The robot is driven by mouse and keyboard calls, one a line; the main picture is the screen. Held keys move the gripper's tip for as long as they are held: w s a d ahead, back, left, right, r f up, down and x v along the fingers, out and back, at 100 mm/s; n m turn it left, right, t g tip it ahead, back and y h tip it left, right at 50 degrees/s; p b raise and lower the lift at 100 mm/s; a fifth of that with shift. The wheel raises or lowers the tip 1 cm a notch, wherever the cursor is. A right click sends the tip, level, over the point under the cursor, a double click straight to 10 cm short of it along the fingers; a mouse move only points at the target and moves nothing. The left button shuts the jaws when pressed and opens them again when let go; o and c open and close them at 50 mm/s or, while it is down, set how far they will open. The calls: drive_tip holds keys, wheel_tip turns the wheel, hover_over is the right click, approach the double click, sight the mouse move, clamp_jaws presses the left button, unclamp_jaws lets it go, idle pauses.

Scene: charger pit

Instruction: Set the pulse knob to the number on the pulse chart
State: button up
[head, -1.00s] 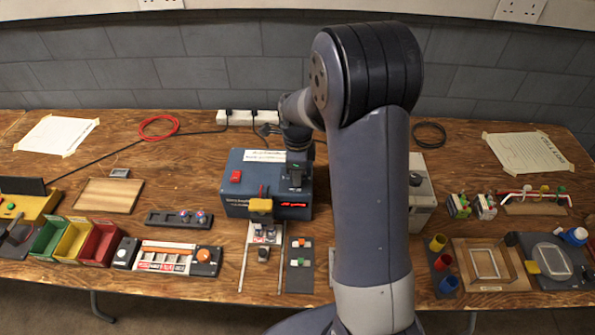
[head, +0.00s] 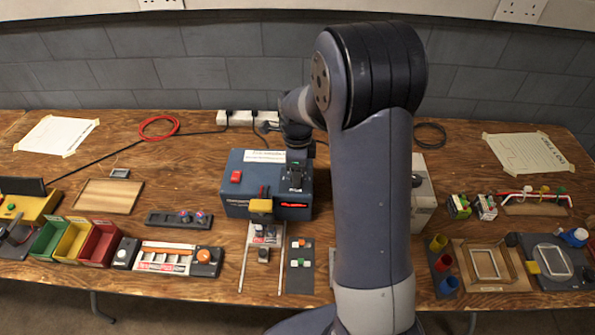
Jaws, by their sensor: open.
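A blue machine (head: 236,200) stands at the middle of the table, with a red switch (head: 236,176) and a lit red display (head: 293,205). A white card with print too small to read (head: 265,156) is at its top back edge. A dark control area (head: 295,180) shows at its top right; I cannot tell whether it holds the pulse knob. My gripper (head: 298,153) is above the back right of this machine, apart from the control area as far as I can see. It looks empty; its fingertips are small and partly hidden. I cannot identify the pulse chart or its number.
My arm hides the table right of the machine and part of a grey box (head: 422,190). Taped papers lie at left (head: 57,135) and right (head: 530,153). Coloured bins (head: 75,240), a knob strip (head: 180,219) and a panel with an orange knob (head: 204,256) stand left.

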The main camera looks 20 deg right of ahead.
wheel_tip(320, 180, up, 10)
idle(0.4)
drive_tip(key=shift+f, duration=0.1)
wheel_tip(320, 180, down, 11)
drive_tip(key=shift+r, duration=0.1)
idle(0.5)
drive_tip(key=shift+r, duration=0.1)
